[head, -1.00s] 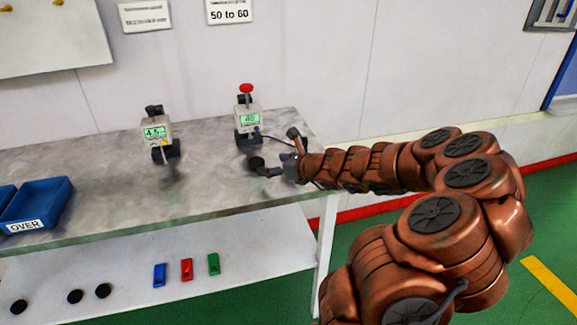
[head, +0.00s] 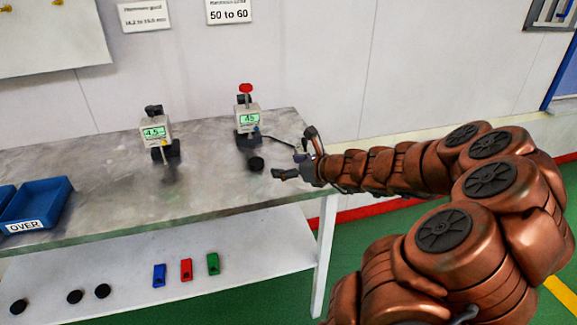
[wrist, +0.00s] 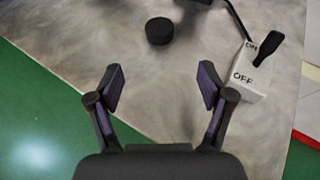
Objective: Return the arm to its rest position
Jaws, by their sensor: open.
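My gripper (head: 293,155) is open and empty at the right end of the grey workbench (head: 215,192). Its two fingers (wrist: 160,90) are spread apart in the wrist view. A black round puck (head: 257,164) lies on the bench just left of my gripper in the head view, apart from the fingers. The puck also shows ahead of the fingers in the wrist view (wrist: 159,31). My copper-coloured arm reaches in from the right.
Two gauges with green displays, one on the left (head: 155,132) and one with a red top (head: 248,119), stand on the bench. A switch box (wrist: 250,75) is right of my fingers. A blue OVER bin (head: 40,203) is at left. The lower shelf (head: 120,280) holds pucks and coloured blocks.

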